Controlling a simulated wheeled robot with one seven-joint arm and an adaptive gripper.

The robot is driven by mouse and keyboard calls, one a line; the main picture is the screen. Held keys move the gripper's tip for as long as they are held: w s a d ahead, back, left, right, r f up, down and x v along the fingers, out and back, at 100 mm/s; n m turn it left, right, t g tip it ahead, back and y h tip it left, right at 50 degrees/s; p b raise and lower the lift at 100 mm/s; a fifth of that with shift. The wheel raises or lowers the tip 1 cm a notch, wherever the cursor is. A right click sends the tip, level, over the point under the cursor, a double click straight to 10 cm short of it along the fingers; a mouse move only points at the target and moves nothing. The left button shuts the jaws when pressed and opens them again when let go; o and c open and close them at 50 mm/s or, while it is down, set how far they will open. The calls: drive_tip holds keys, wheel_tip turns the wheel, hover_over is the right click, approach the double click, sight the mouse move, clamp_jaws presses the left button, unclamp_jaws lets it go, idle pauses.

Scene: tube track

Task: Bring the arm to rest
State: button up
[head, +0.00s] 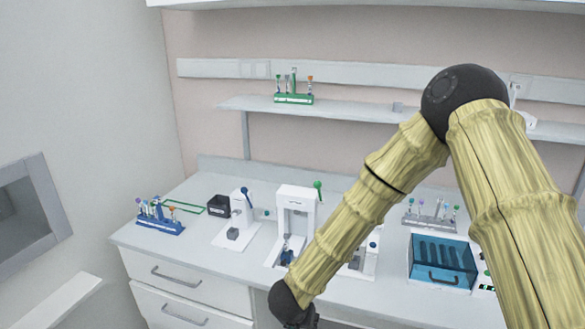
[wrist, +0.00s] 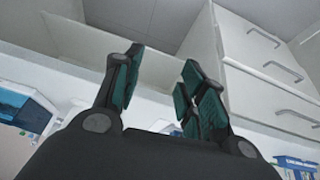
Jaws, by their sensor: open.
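My gripper (wrist: 158,95) shows in the wrist view with its two dark, teal-padded fingers spread apart. It is open, with nothing between the fingers. In the head view my arm, with yellow-green covers and dark joints, reaches up from the right, bends at a high elbow and comes down to the left. Its wrist end is at the bottom middle of that view, in front of the counter's front edge. The fingers are cut off or hidden there. The arm hides part of the counter behind it.
The counter (head: 200,262) holds a blue tube rack (head: 160,228), a black box (head: 219,207), white devices (head: 297,193) and a teal-lidded box (head: 441,262). A grey rack (head: 430,221) stands at right. A green rack (head: 293,99) is on the shelf (head: 345,110). Drawers (head: 175,275) are below.

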drive_tip(key=s+d+f+n+b, duration=0.1)
drive_tip(key=s+d+f, duration=0.25)
drive_tip(key=f, duration=0.25)
drive_tip(key=s+d+f+b, duration=0.1)
drive_tip(key=s+d+f, duration=0.25)
drive_tip(key=f, duration=0.25)
drive_tip(key=s+d+f+g+b, duration=0.1)
drive_tip(key=s+d+f, duration=0.3)
drive_tip(key=s, duration=0.4)
drive_tip(key=s+d+f+n+g+y+b, duration=0.1)
drive_tip(key=s+d+f, duration=0.3)
drive_tip(key=s, duration=0.5)
drive_tip(key=s+d+f+g+b, duration=0.2)
drive_tip(key=s+d+f, duration=0.3)
drive_tip(key=s, duration=0.3)
drive_tip(key=shift+s+f+n+g+y, duration=0.25)
drive_tip(key=shift+f+n+g+y, duration=0.05)
drive_tip(key=shift+f+y, duration=0.1)
